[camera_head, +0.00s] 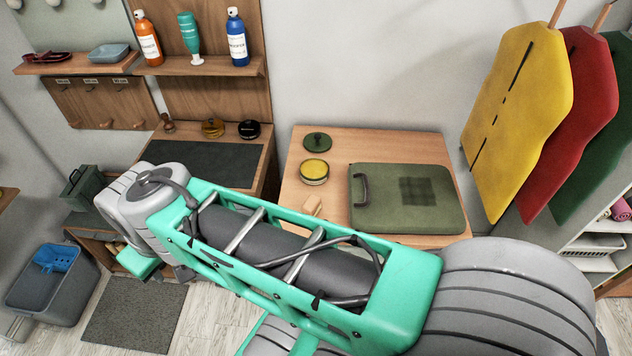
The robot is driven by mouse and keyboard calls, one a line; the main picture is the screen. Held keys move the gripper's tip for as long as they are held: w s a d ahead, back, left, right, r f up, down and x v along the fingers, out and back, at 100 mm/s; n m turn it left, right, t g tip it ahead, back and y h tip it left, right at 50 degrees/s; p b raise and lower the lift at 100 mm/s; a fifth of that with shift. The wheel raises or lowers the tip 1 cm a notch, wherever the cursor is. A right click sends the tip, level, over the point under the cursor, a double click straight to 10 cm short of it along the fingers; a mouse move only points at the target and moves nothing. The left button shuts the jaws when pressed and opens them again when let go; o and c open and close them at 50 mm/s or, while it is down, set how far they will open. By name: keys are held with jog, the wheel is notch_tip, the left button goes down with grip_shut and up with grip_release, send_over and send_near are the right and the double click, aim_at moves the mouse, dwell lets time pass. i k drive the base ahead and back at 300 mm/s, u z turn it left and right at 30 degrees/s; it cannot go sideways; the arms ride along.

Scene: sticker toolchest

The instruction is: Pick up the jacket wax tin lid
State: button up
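The likely jacket wax tin lid is a round dark green lid (317,142) lying on the wooden table (400,146), near its back left. Just in front of it stands an open round tin (314,180) with yellow wax inside. The lid is off the tin and apart from it. My teal and grey arm crosses the foreground below and in front of the table. My gripper is not seen, so its state and what it may hold are hidden.
A bench (205,162) at left carries small tins. Bottles stand on a shelf (180,66) above. Jackets (517,120) hang at right.

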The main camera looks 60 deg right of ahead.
aim_at(317, 142)
jog(key=z, duration=0.45)
jog(key=k, duration=0.15)
jog(key=u, duration=1.05)
jog(key=i, duration=0.35)
jog(key=z, duration=2.75)
